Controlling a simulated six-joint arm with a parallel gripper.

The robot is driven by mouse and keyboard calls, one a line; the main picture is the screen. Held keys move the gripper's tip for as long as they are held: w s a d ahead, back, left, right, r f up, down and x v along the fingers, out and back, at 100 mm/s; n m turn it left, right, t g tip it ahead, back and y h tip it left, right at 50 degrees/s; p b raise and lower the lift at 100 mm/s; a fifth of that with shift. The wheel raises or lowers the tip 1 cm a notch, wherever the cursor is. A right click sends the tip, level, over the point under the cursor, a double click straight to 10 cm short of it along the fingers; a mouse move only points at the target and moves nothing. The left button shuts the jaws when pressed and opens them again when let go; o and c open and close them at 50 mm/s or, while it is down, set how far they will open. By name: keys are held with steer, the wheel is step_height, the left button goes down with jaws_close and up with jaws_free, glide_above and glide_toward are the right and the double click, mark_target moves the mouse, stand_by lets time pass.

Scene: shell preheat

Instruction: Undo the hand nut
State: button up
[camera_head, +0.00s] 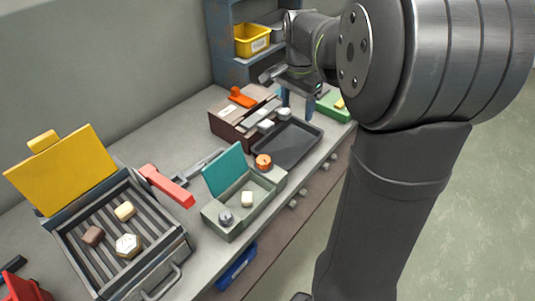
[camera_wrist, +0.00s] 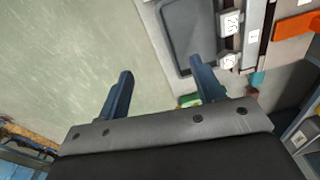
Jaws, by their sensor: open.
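My gripper (camera_head: 298,101) is open and empty above the far end of the bench, near the dark tray. I cannot tell for certain which part is the hand nut. A round orange knob (camera_head: 263,161) sits at the far end of the grey-green box with a teal lid. A grey knob-like piece (camera_head: 225,217) lies in that box. Two small white blocks (camera_head: 265,126) sit on the brown unit's front, apart from my gripper; they also show in the wrist view (camera_wrist: 228,60).
A grill (camera_head: 163,246) with a raised yellow lid (camera_head: 64,172) holds several small pieces at the left. The dark tray (camera_head: 290,146) looks empty. A red-handled tool (camera_head: 166,187) lies behind the teal-lidded box (camera_head: 247,222). A shelf with a yellow bin (camera_head: 252,39) stands behind.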

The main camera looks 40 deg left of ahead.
steer(key=n+g, duration=0.1)
glide_toward(264, 159)
step_height(264, 159, down, 9)
steer(key=shift+a+f, duration=0.1)
steer(key=shift+a, duration=0.05)
stand_by(0.3)
steer(key=c, duration=1)
